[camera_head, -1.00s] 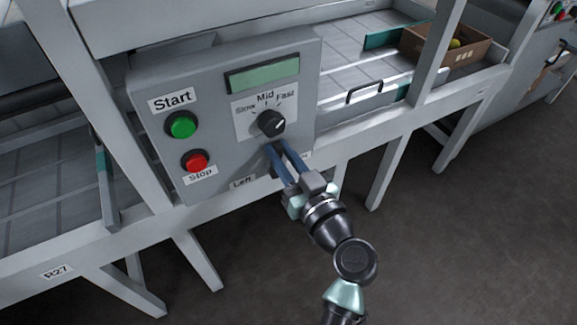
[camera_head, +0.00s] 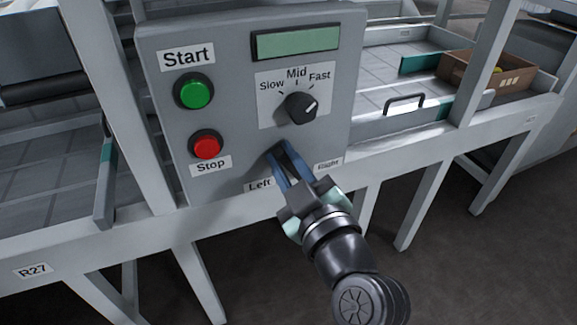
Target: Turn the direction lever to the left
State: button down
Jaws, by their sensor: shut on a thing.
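The grey control panel (camera_head: 228,105) fills the middle of the view. My gripper (camera_head: 281,158) is at its lower part, between the "Left" label (camera_head: 258,185) and the "Right" label (camera_head: 328,164). Its blue fingers are shut on the direction lever, which is mostly hidden behind them. The fingertips are nearer the "Left" label. I cannot see the lever's exact angle.
Above the gripper is the black speed knob (camera_head: 301,108), pointing towards "Fast". The green Start button (camera_head: 194,91) and red Stop button (camera_head: 206,145) are to the left. A cardboard box (camera_head: 488,74) sits on the line at right.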

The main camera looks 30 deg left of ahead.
jog(key=shift+f, duration=0.2)
dwell(0.3)
jog(key=c, duration=0.8)
grip_release()
jog(key=shift+r, duration=0.1)
jog(key=shift+o, duration=0.2)
jog(key=shift+s, duration=0.1)
jog(key=p+v, duration=0.2)
jog(key=v, duration=1.1)
jog(key=shift+a, duration=0.1)
